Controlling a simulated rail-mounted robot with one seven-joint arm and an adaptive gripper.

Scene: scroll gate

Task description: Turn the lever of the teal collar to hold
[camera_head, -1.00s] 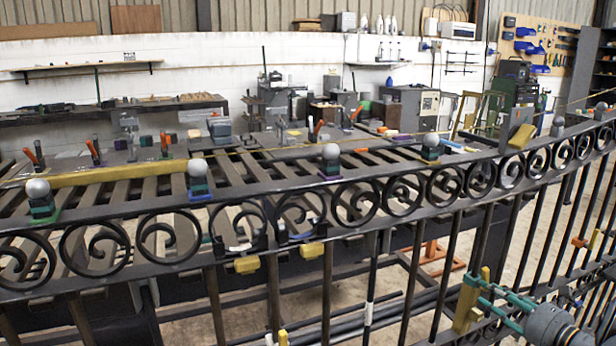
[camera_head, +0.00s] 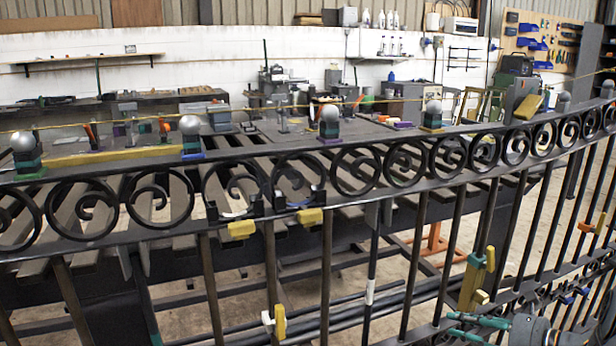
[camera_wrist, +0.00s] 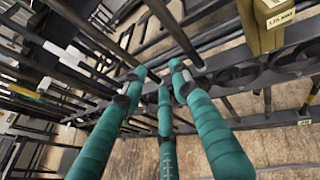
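A small teal piece (camera_head: 476,260), seemingly the teal collar, sits on an upright bar of the gate at the right of the head view. A yellow lever-like piece (camera_head: 490,258) stands upright against it. My gripper (camera_head: 462,327) is below and slightly left of it, at the bottom edge, partly cut off. In the wrist view its teal fingers (camera_wrist: 160,75) are apart, with nothing seen between them. They point at the dark gate ironwork. The collar cannot be made out in the wrist view, and its markings are unreadable.
The black scroll rail (camera_head: 300,185) crosses the view, with several uprights below. Yellow blocks (camera_head: 241,229) hang under it. Another yellow piece (camera_head: 279,321) is on a lower bar. A labelled yellow block (camera_wrist: 268,25) is at the wrist view's top right. A slatted bench (camera_head: 200,255) stands behind.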

